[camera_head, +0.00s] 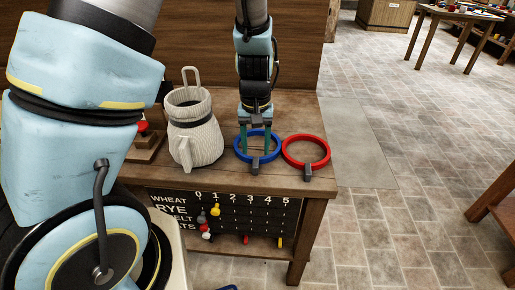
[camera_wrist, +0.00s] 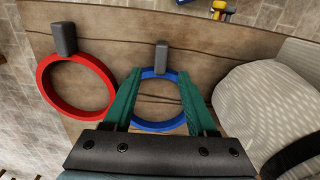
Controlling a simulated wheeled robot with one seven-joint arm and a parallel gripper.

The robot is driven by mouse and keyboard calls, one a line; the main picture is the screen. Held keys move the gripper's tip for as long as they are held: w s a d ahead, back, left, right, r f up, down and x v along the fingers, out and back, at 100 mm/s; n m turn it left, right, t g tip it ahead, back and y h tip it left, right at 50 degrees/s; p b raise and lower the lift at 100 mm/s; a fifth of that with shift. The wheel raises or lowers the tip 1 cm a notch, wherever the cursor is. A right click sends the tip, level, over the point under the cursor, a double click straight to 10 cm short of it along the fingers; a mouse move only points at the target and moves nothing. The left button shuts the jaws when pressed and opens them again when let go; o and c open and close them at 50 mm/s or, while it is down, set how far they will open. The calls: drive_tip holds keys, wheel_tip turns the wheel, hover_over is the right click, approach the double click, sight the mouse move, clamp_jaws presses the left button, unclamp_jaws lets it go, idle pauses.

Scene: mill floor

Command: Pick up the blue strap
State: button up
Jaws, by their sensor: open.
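The blue strap (camera_head: 238,152) is a ring with a grey buckle, lying on the wooden table between a red ring and a pale sack-like container. It also shows in the wrist view (camera_wrist: 160,125), with its grey buckle at the far side. My gripper (camera_head: 256,148) points down over the blue strap. In the wrist view its two green fingers (camera_wrist: 160,88) are spread apart, one over each side of the ring, with nothing held between them. Whether the fingertips touch the strap or the table, I cannot tell.
A red strap (camera_head: 285,158) with a grey buckle lies close at the right, near the table's edge. The pale ribbed container (camera_head: 205,146) stands at the left. A red button on a wooden block (camera_head: 143,142) is further left. A peg board (camera_head: 230,218) hangs on the table's front.

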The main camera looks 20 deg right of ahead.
sight(256, 159)
drive_tip(key=shift+w+f+p, duration=0.15)
drive_tip(key=shift+f+p, duration=0.5)
drive_tip(key=shift+f, duration=2)
clamp_jaws()
